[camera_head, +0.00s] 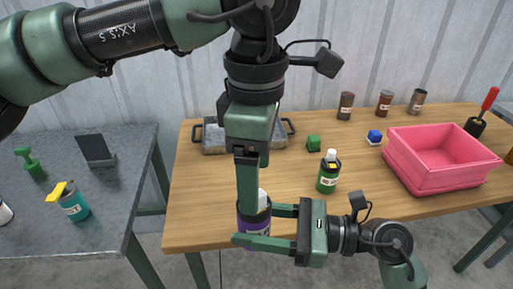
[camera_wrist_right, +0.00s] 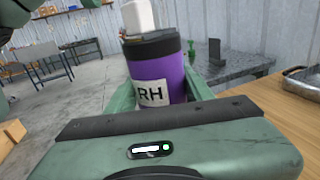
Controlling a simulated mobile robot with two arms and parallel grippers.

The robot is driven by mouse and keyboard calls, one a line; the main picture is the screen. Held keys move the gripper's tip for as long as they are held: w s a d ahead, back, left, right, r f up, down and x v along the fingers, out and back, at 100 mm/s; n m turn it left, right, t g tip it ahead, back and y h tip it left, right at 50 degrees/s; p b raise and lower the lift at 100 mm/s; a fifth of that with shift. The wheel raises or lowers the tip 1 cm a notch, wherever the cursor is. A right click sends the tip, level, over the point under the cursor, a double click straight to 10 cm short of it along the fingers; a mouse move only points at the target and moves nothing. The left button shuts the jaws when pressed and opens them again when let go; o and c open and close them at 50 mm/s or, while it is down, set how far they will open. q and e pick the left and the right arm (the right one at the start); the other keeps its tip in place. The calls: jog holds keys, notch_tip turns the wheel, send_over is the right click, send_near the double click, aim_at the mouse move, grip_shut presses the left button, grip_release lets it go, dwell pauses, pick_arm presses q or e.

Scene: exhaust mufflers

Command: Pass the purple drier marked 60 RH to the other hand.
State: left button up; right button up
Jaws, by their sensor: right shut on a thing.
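The purple drier (camera_head: 263,226) has a dark collar, a white cap and a white label. It is upright between the two fingers of my right gripper (camera_head: 254,225), which is shut on it near the table's front edge. In the right wrist view the purple drier (camera_wrist_right: 175,80) stands between the green fingers, and "RH" is readable on its label. My left gripper (camera_head: 248,195) points straight down from above, its fingers seen edge-on in front of the drier and covering part of it. Whether it touches the drier or is open cannot be told.
A pink bin (camera_head: 440,183) is at the right. A grey tray (camera_head: 214,141) lies behind my left gripper.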

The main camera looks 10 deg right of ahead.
aim_at(254, 222)
pick_arm(q)
notch_tip(254, 222, down, 7)
jog(key=shift+r, duration=0.1)
dwell(0.3)
jog(key=c, duration=1.3)
jog(key=shift+c, duration=1.3)
pick_arm(e)
jog(key=o, duration=1.6)
jog(key=shift+c, duration=0.2)
jog(key=shift+d, duration=0.1)
